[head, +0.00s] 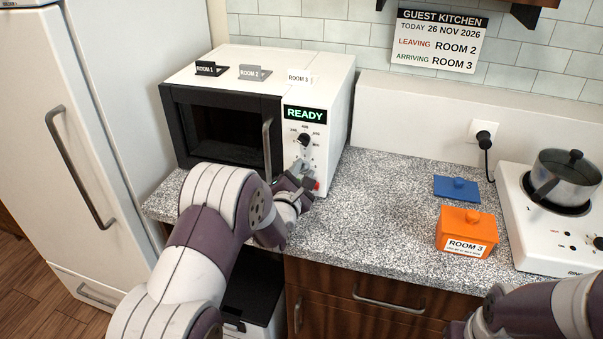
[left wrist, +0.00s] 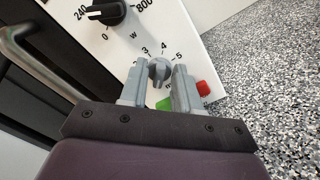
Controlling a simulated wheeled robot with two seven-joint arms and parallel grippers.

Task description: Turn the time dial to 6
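The microwave (head: 328,95) stands on the counter, its display reading READY. The time dial (left wrist: 159,70) is a small grey knob low on its white panel, with the figures 2, 3, 4 and 5 showing around it in the left wrist view. Where its pointer stands is unclear. My left gripper (head: 300,180) is at the panel. In the left wrist view its fingers (left wrist: 160,82) stand apart, one on each side of the dial and very close to it. I cannot tell whether they press on it. Only my right arm (head: 535,310) shows; its gripper is out of view.
A black power dial (left wrist: 106,12) sits above the time dial. A red button (left wrist: 203,88) and a green one (left wrist: 163,104) are close to my fingers. The microwave handle (head: 267,150) is left of them. An orange box (head: 452,222), blue lid (head: 457,187) and hotplate with pot (head: 565,180) stand right.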

